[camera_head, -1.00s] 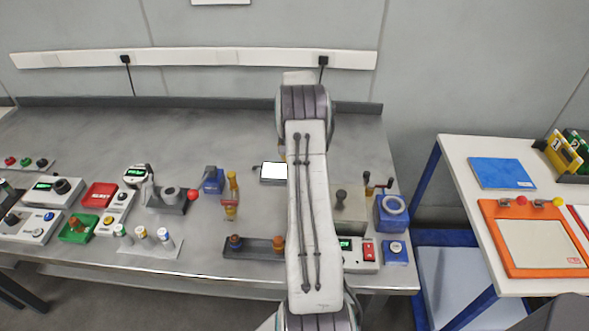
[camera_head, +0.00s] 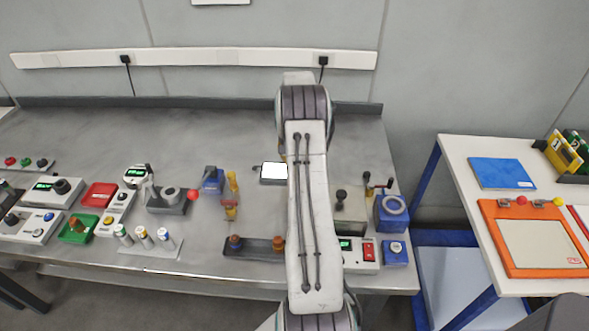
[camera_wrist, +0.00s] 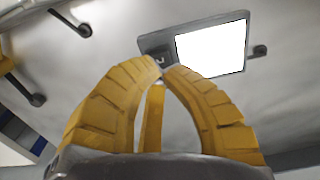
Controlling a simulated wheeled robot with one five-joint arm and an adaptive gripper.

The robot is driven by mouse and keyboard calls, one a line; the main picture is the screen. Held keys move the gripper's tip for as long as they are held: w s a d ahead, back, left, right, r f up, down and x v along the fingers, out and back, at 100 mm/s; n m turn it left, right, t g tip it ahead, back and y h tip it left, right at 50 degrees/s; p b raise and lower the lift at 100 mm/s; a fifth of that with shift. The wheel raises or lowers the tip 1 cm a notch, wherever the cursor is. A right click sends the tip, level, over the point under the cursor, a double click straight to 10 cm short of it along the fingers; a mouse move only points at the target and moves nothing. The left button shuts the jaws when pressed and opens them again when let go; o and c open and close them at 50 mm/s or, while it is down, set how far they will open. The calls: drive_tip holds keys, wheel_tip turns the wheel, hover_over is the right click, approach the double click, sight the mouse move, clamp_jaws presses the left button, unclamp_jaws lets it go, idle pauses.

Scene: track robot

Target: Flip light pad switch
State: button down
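The light pad (camera_head: 273,171) is a small flat panel with a bright white face and a dark grey frame. It lies on the grey bench just left of my arm in the head view. In the wrist view the white face of the pad (camera_wrist: 212,47) is at upper right. A small dark part, perhaps its switch (camera_wrist: 160,59), sits on the frame's left end, just beyond the fingertips. My gripper (camera_wrist: 161,68) has yellow ribbed fingers whose tips meet, with nothing seen between them. Whether they touch the pad I cannot tell. In the head view my arm mostly hides the gripper.
The grey bench (camera_head: 100,125) is clear behind the pad. A blue vise-like device (camera_head: 212,181) stands to the left, a dark base with knobs (camera_head: 255,248) in front. A box with a red switch (camera_head: 369,252) and a blue device (camera_head: 392,212) stand to the right.

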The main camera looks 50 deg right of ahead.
drive_tip(key=shift+f+b, duration=1.2)
drive_tip(key=shift+f, duration=0.55)
idle(1.0)
drive_tip(key=shift+r, duration=0.15)
drive_tip(key=shift+r+p, duration=2.45)
drive_tip(key=shift+r, duration=0.95)
